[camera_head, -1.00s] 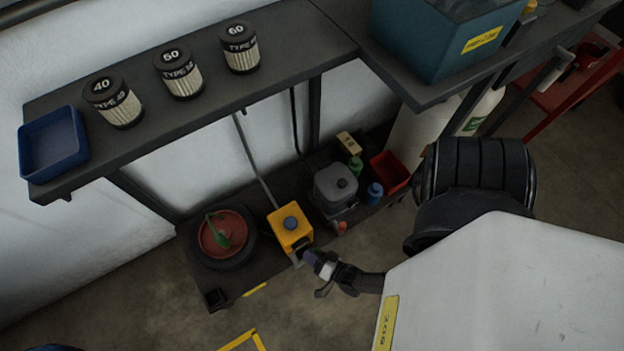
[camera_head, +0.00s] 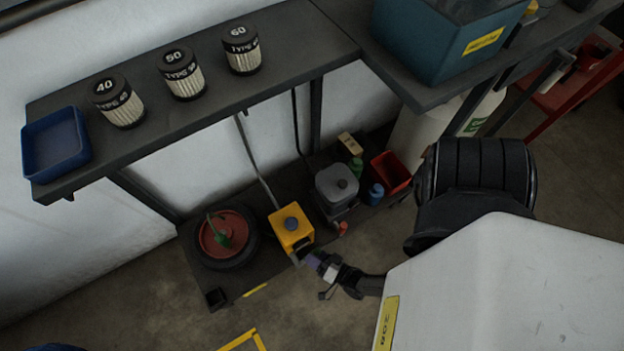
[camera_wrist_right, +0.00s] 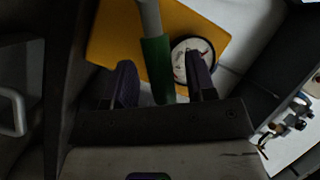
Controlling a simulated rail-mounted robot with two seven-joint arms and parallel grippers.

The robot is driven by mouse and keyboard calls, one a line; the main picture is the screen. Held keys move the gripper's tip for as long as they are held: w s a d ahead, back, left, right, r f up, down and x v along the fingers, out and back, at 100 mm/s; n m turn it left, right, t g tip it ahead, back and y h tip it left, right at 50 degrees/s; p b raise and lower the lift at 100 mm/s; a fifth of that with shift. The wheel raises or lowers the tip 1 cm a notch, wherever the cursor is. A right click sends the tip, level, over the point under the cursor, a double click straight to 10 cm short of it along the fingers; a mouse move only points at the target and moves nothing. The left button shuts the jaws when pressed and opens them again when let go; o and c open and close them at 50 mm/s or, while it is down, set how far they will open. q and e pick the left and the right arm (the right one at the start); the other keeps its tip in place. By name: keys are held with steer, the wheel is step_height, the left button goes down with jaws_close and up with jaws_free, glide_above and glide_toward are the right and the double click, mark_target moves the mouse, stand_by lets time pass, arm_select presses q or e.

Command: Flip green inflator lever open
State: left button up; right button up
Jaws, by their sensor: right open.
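The green-sleeved lever (camera_wrist_right: 157,66) is a grey rod with a green grip. In the right wrist view it stands between my open right fingers (camera_wrist_right: 163,86), with a gap visible on each side. Behind it are a yellow body (camera_wrist_right: 112,35) and a round white dial (camera_wrist_right: 190,60). In the head view my right gripper (camera_head: 316,262) is at the front lower edge of the yellow unit (camera_head: 291,228) on the low shelf. The lever cannot be made out there. My left gripper is not in view.
A wheel with a red hub (camera_head: 222,238) lies left of the yellow unit. A grey canister (camera_head: 337,186), a blue bottle (camera_head: 375,194) and a red bin (camera_head: 393,172) stand to its right. The upper shelf (camera_head: 200,115) overhangs behind. Open floor lies in front.

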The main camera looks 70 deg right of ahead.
steer(key=p+v, duration=0.1)
steer(key=v, duration=1.1)
steer(key=shift+s+a, duration=0.15)
steer(key=shift+s, duration=0.15)
